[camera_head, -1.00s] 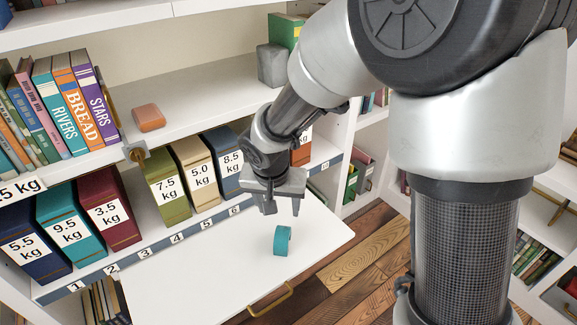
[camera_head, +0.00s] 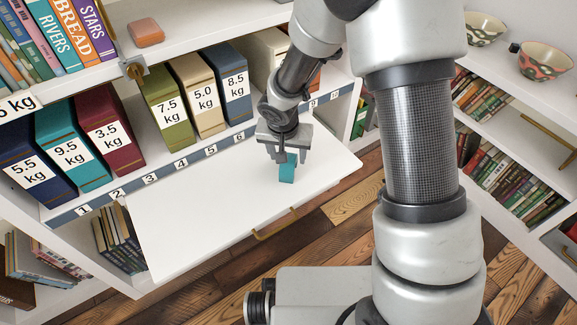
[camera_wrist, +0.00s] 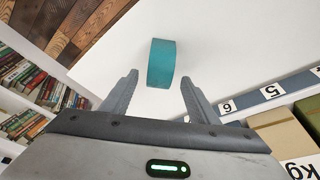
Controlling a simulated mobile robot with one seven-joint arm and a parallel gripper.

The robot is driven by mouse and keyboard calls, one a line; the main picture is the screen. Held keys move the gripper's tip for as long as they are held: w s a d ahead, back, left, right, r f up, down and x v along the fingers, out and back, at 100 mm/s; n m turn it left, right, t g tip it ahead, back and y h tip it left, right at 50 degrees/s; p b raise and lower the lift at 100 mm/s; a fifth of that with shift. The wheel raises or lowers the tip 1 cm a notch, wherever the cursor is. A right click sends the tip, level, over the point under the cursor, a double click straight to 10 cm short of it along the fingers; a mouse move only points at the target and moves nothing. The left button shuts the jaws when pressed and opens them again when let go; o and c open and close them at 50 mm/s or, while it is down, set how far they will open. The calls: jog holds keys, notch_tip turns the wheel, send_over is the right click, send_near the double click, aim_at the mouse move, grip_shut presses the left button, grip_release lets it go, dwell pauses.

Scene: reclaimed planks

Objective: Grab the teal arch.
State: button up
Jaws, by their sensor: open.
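The teal arch (camera_head: 287,169) stands on the white pull-out board, near its right end. In the wrist view the teal arch (camera_wrist: 161,63) lies ahead of the fingertips, centred roughly between them. My gripper (camera_head: 288,158) is open just above and behind the arch in the head view, and its fingers partly cover the arch's top. In the wrist view my gripper (camera_wrist: 159,78) has both fingers spread wide with nothing between their bases. I cannot tell whether either finger touches the arch.
The white board (camera_head: 210,220) is otherwise clear and has a brass handle (camera_head: 276,224) at its front edge. Behind it is a shelf of weight-labelled binders, including a blue one (camera_head: 230,85). An orange block (camera_head: 146,33) lies on the shelf above. Bowls (camera_head: 547,62) stand at the right.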

jog(key=x, duration=0.3)
jog(key=shift+f+b, duration=0.25)
jog(key=shift+b, duration=0.1)
jog(key=shift+c, duration=0.2)
